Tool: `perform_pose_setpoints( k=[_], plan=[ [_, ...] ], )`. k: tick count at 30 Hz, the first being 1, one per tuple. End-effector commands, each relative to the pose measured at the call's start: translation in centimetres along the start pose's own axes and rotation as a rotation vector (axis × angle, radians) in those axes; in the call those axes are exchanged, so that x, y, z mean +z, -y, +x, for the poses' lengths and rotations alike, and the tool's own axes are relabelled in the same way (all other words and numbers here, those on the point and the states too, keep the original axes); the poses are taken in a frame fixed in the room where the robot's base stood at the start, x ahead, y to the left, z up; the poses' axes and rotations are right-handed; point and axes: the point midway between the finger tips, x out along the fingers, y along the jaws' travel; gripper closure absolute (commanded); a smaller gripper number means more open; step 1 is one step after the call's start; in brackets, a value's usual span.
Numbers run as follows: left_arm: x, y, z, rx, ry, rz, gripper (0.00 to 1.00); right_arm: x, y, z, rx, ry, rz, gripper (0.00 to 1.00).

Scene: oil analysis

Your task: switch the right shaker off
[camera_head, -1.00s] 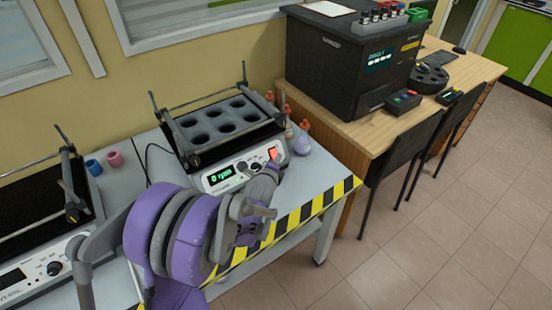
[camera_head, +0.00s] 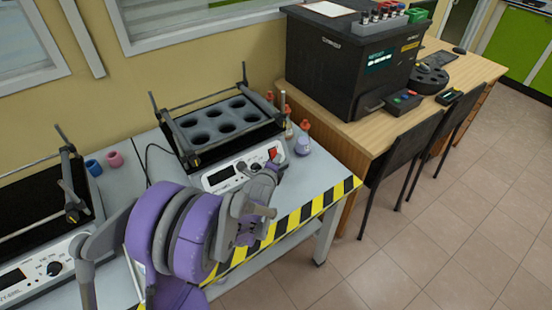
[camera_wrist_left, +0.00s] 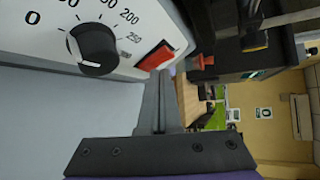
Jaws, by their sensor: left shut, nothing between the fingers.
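The right shaker (camera_head: 208,160) stands on the grey bench, its holed tray on top and its white control panel facing me. Its display (camera_head: 222,176) is dark. Its red switch (camera_head: 273,154) sits at the panel's right end; in the left wrist view the switch (camera_wrist_left: 157,55) is beside a black dial (camera_wrist_left: 92,48) with numbers. My left gripper (camera_head: 272,165) is shut and empty, its tips right by the switch; I cannot tell whether they touch it. In the left wrist view the shut fingers (camera_wrist_left: 157,105) point toward the switch. My right gripper is not in view.
A second shaker (camera_head: 38,265) stands at the left. Small bottles with red caps (camera_head: 304,138) stand right of the right shaker. Blue and pink cups (camera_head: 114,159) are between the shakers. A black machine (camera_head: 345,65) stands on the wooden desk (camera_head: 372,137) at the right.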

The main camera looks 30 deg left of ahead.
Motion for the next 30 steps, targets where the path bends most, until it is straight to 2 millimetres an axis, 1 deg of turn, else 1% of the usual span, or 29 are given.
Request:
perform_pose_setpoints(
  k=[9,21,30],
  plan=[
    [-0.7,0.7,-1.0,0.0,-0.001,0.001,1.0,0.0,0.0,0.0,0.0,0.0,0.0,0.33],
    [-0.9,0.8,-1.2,0.0,-0.001,0.001,1.0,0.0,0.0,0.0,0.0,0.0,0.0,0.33],
    [-2.3,2.4,-3.1,-0.001,-0.002,0.002,1.0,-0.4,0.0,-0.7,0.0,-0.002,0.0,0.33]
  ],
)
